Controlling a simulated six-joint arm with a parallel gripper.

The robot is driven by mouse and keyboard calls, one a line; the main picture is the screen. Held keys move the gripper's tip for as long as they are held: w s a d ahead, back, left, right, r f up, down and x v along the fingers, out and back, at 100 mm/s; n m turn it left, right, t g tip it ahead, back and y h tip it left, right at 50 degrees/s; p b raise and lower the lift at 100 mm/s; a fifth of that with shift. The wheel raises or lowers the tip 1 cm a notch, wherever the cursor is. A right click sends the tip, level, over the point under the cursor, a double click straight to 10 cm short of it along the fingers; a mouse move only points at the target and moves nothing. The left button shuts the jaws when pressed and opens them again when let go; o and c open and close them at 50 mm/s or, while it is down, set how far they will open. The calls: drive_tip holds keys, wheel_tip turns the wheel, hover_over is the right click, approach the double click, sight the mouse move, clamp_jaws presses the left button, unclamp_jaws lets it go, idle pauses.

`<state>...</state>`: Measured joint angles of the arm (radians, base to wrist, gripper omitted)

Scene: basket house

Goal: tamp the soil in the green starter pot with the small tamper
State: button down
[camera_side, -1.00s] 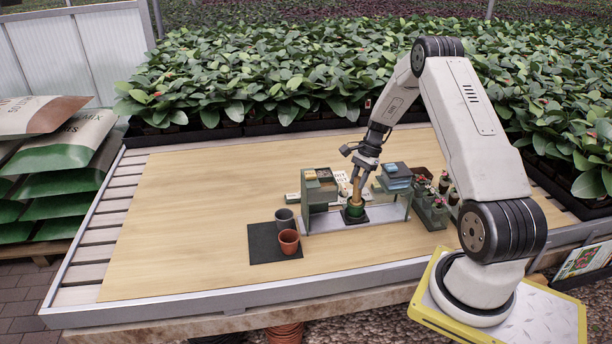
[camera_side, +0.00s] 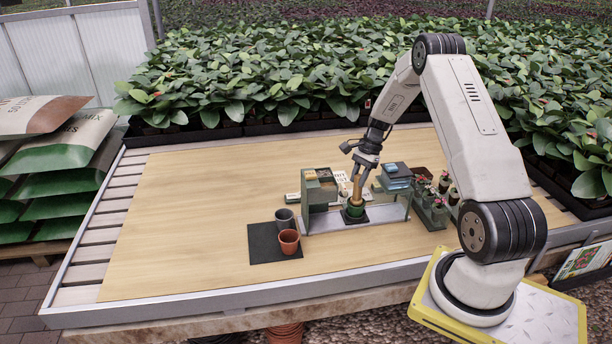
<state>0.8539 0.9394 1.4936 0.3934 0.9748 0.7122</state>
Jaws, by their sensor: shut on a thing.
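The green starter pot (camera_side: 354,212) stands upright on a small dark pad on the shelf unit's low base, between its two raised ends. My gripper (camera_side: 361,177) is above the pot, pointing down, shut on the small tamper (camera_side: 357,189), a light wooden tool held roughly upright. The tamper's lower end is at or inside the pot's mouth. The soil is too small to see, and I cannot tell whether the tamper touches it.
The grey shelf unit (camera_side: 385,218) flanks the pot closely on both sides. A terracotta pot (camera_side: 289,241) and a dark grey pot (camera_side: 284,219) stand on or by a black mat (camera_side: 262,246) at left. The table's left side is clear.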

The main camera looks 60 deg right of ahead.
drive_tip(key=shift+f, duration=0.45)
idle(1.3)
drive_tip(key=shift+r, duration=0.6)
idle(0.4)
drive_tip(key=shift+r, duration=3.45)
